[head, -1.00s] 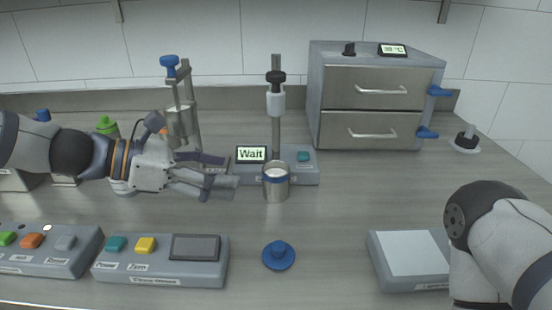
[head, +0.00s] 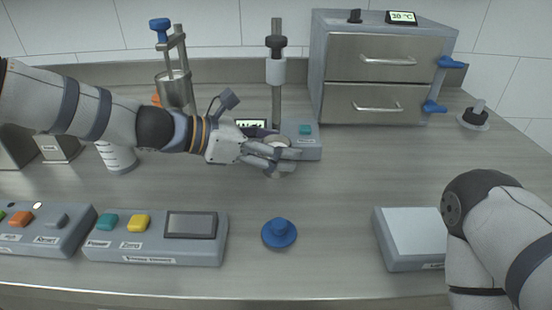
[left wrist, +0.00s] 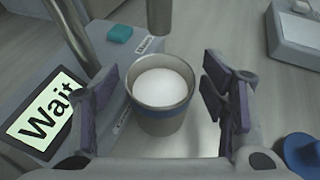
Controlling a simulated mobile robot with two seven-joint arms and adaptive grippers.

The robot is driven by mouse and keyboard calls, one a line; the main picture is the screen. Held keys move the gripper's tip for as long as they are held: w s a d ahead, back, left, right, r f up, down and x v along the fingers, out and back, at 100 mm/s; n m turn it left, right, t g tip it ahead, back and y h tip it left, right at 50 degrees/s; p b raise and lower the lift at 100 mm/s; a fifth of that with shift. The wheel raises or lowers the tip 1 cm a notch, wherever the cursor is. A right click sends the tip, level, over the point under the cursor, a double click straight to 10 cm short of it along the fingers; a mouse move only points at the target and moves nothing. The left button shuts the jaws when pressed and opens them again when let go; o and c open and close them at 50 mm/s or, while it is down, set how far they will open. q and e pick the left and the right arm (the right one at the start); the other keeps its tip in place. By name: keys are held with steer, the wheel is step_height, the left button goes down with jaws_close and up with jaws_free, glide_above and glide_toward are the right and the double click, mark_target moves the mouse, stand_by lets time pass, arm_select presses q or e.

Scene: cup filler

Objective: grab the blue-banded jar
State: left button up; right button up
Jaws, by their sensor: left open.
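The blue-banded jar (head: 279,174) is a small metal cup standing upright at the front of the filler, partly hidden by my left gripper (head: 280,157) in the head view. In the left wrist view the jar (left wrist: 162,121) shows white contents, an open top and a blue band. My left gripper (left wrist: 160,95) is open with one finger on each side of the jar. A gap shows between the jar and the right-hand finger; the left-hand finger looks closer, and I cannot tell whether it touches. My right gripper is out of view.
The filler base with its "Wait" screen (left wrist: 45,118) and post (head: 277,95) stands close behind the jar. A blue lid (head: 279,234) lies in front. Button panels (head: 155,250) are front left, a scale (head: 410,232) front right, and a drawer cabinet (head: 375,75) behind.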

arm_select(q)
steer(key=c, duration=1.4)
